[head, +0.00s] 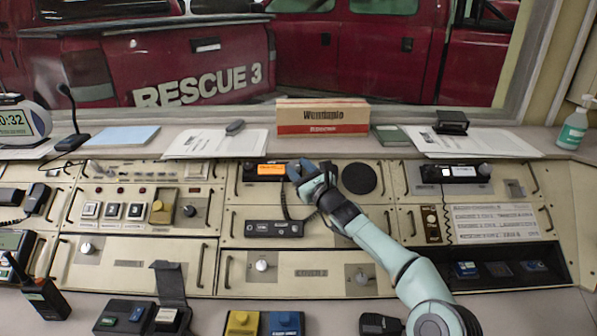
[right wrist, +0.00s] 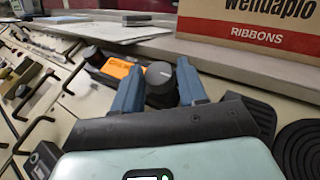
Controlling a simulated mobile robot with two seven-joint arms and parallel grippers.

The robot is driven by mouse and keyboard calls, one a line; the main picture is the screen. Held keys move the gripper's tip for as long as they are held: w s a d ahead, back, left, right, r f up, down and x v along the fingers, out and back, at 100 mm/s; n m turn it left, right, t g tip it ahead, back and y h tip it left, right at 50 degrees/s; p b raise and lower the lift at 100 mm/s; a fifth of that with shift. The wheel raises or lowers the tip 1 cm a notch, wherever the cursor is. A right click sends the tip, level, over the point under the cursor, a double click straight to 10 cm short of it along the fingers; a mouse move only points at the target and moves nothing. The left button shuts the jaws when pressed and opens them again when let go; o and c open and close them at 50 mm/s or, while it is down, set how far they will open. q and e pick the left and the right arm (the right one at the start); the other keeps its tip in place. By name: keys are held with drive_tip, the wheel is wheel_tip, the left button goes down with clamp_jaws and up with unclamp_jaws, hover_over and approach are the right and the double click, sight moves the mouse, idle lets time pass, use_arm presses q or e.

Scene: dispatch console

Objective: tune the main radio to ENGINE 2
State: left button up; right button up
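The main radio (head: 270,171) is a dark unit with an orange display, set in the console's upper middle panel. Its display (right wrist: 117,68) also shows in the right wrist view; I cannot read its text. A dark round knob (right wrist: 159,75) with a light mark sits right of the display. My right gripper (head: 297,172) is at the radio's right end and hides the knob in the head view. In the right wrist view, its blue fingers stand on both sides of the knob with no clear gap. My left gripper is not in view.
A round speaker grille (head: 359,178) is just right of my gripper. A Wendaplo ribbons box (head: 322,117) stands on the ledge behind. A smaller dark unit (head: 274,228) with a cord lies below the radio. Metal handles stick out from the panels.

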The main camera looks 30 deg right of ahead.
drive_tip(key=shift+o, duration=1.1)
drive_tip(key=shift+s+f+b, duration=0.1)
drive_tip(key=shift+s+b, duration=0.2)
drive_tip(key=shift+b, duration=0.05)
drive_tip(key=s, duration=0.1)
drive_tip(key=s+b, duration=0.1)
drive_tip(key=s, duration=0.1)
drive_tip(key=s+b, duration=0.1)
drive_tip(key=shift+s+f, duration=0.35)
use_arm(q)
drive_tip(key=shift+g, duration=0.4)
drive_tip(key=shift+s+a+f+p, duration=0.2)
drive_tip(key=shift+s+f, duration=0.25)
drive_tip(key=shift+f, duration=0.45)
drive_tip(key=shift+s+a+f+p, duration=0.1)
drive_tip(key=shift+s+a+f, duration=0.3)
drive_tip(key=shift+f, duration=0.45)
use_arm(e)
drive_tip(key=s, duration=0.8)
drive_tip(key=shift+f, duration=0.4)
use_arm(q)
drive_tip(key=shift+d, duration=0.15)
